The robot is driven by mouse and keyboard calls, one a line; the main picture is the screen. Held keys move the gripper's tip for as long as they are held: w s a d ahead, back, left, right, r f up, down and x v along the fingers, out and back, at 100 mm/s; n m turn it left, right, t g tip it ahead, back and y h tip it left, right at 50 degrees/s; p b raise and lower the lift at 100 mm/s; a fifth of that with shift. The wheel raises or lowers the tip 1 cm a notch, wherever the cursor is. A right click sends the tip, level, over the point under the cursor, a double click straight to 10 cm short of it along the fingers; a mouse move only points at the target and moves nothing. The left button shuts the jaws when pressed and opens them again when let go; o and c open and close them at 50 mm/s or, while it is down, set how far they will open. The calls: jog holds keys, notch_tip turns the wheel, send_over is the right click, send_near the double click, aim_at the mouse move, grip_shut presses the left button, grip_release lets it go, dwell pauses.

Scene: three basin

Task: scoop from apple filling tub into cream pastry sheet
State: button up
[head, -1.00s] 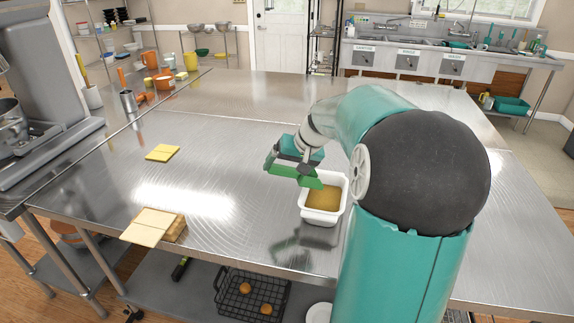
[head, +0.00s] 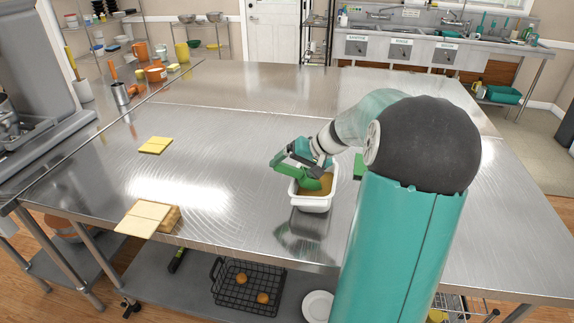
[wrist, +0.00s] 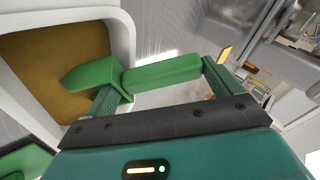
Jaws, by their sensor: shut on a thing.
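My gripper (head: 299,158) is shut on a green scoop (head: 317,182). The white apple filling tub (head: 311,203) stands on the steel table, with brown filling (head: 327,188) inside. The scoop's head is at the tub's opening, over or in the filling; how deep, I cannot tell. In the wrist view the scoop (wrist: 160,72) crosses between my fingers (wrist: 165,90), its pointed end over the filling (wrist: 45,62). The cream pastry sheet (head: 142,217) lies at the table's front left edge, well left of the tub. I see no filling on it.
A yellow sheet (head: 156,145) lies farther back on the left. A green object (head: 358,166) shows partly behind my arm. A mixer (head: 32,80) stands far left. The table between the sheets and tub is clear. A wire basket (head: 247,287) sits on the lower shelf.

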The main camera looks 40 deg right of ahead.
aim_at(300, 170)
jog(key=shift+s+d+f, duration=0.4)
jog(key=shift+d, duration=0.3)
jog(key=shift+s+d+r, duration=0.1)
jog(key=shift+s+d, duration=0.25)
jog(key=shift+d, duration=0.45)
jog(key=shift+s+d+r, duration=0.1)
jog(key=shift+s+d, duration=0.25)
jog(key=shift+d, duration=0.4)
jog(key=shift+w+a+n+g+h, duration=0.15)
jog(key=shift+w+a+g+h, duration=0.1)
jog(key=shift+a+h, duration=0.2)
jog(key=shift+w+a+n+g+h, duration=0.15)
jog(key=shift+a+g+h, duration=0.15)
jog(key=shift+h, duration=0.25)
jog(key=shift+w+a+g+h, duration=0.15)
jog(key=shift+a+g+h, duration=0.3)
jog(key=shift+h, duration=0.25)
jog(key=shift+w+a+r+h, duration=0.1)
jog(key=shift+a+r+h, duration=0.05)
jog(key=shift+h, duration=0.15)
jog(key=shift+w+a+r+n+g+h, duration=0.25)
jog(key=shift+a+r+g+h, duration=0.15)
jog(key=shift+r+h, duration=0.2)
jog(key=shift+w+a+r+n+g+h, duration=0.15)
jog(key=shift+a+r+n+g+h, duration=0.15)
jog(key=shift+r+h, duration=0.3)
jog(key=shift+a, duration=0.15)
